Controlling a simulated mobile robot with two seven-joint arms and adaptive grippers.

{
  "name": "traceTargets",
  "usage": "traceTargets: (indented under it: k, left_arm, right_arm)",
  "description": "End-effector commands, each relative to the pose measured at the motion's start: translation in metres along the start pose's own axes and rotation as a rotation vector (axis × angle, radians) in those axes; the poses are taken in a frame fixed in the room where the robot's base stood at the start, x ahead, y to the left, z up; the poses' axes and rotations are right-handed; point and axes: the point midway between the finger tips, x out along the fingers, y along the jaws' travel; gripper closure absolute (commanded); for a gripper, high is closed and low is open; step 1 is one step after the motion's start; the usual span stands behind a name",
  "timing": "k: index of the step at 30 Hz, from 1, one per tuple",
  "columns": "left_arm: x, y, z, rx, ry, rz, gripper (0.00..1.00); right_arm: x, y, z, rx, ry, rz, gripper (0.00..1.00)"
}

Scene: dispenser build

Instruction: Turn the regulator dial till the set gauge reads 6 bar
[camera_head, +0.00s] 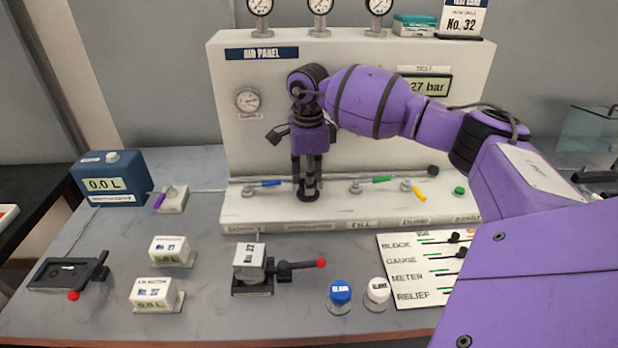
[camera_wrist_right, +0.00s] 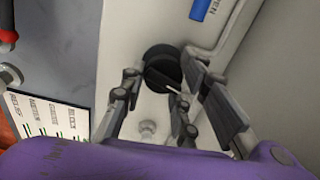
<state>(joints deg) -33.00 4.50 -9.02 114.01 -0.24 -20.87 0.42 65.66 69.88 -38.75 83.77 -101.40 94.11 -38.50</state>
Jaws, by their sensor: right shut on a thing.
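The black regulator dial (camera_head: 309,194) sits on the front ledge of the white air panel (camera_head: 235,150). My right gripper (camera_head: 308,184) points down over it with its fingers around it. In the right wrist view the round dial (camera_wrist_right: 160,68), with a raised bar, shows between the fingers of my right gripper (camera_wrist_right: 172,90), which is shut on it. I cannot tell which gauge is the set gauge; my right arm may hide one on the panel. The supply gauge (camera_head: 248,99) shows on the panel face, its reading too small to read. My left gripper is not in view.
Several coloured valve levers, including a blue one (camera_head: 265,183) and a green one (camera_head: 382,179), flank the dial. Three gauges (camera_head: 320,6) stand on top.

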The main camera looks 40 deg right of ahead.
Motion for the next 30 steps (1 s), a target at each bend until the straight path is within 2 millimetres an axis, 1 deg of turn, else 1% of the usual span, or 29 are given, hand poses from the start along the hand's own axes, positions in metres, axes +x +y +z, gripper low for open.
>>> traceTargets:
  k: [1, 11, 18, 23, 30]
  left_arm:
    - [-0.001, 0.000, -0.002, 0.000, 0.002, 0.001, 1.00]
    - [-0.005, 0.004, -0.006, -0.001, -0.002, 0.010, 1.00]
    - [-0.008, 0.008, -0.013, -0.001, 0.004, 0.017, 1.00]
    - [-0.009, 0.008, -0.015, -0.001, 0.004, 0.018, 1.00]
    - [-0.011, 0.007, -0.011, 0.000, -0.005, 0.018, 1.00]
  right_arm:
    - [0.005, 0.007, 0.000, 0.039, 0.009, 0.022, 0.97]
    - [0.005, 0.007, 0.003, 0.353, 0.011, 0.021, 0.97]
    - [0.006, 0.006, 0.005, 0.566, 0.012, 0.021, 0.97]
    - [0.007, 0.006, 0.006, 0.683, 0.014, 0.021, 0.97]
    - [0.008, 0.005, 0.007, 0.802, 0.015, 0.021, 0.97]
